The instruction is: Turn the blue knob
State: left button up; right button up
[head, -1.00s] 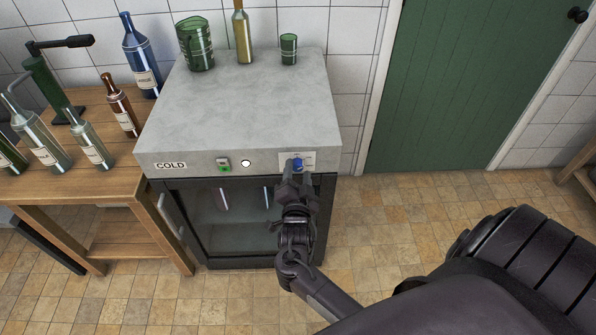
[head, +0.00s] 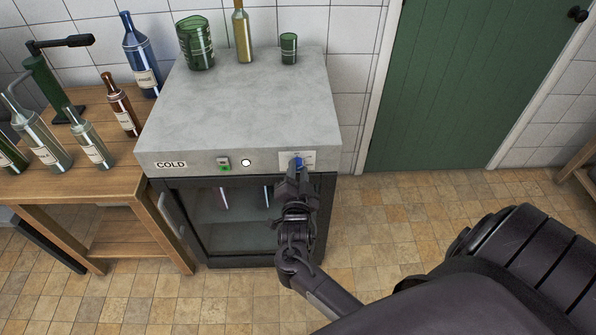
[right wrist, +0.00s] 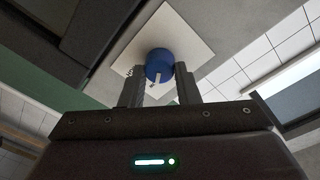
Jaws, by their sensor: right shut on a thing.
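The blue knob (head: 298,161) sits on a pale plate (head: 309,157) at the right end of the front panel of the grey-topped cooler (head: 240,105). My right gripper (head: 297,168) reaches up to it from below and is shut on it. In the right wrist view the knob (right wrist: 160,65) is between the two fingertips (right wrist: 160,82), in front of the white plate (right wrist: 178,32). A light pointer mark shows on the knob's face there. My left gripper is not in view.
A green switch (head: 223,163) and a round white indicator (head: 246,163) are on the same panel, beside a COLD label (head: 171,165). A green jug (head: 195,45), a yellow bottle (head: 242,35) and a green cup (head: 288,48) stand on top. A wooden table (head: 100,185) with bottles is at left.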

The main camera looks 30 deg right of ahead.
jog(key=n+p, duration=0.1)
jog(key=n, duration=0.4)
jog(key=shift+p, duration=0.35)
jog(key=n+t+p, duration=0.1)
jog(key=n+p, duration=0.1)
jog(key=n, duration=0.4)
jog(key=shift+a+f+n, duration=0.1)
jog(key=shift+n, duration=0.3)
jog(key=o, duration=1)
jog(key=b+v, duration=0.1)
jog(key=v, duration=0.6)
jog(key=shift+s+a, duration=0.25)
jog(key=shift+s, duration=0.05)
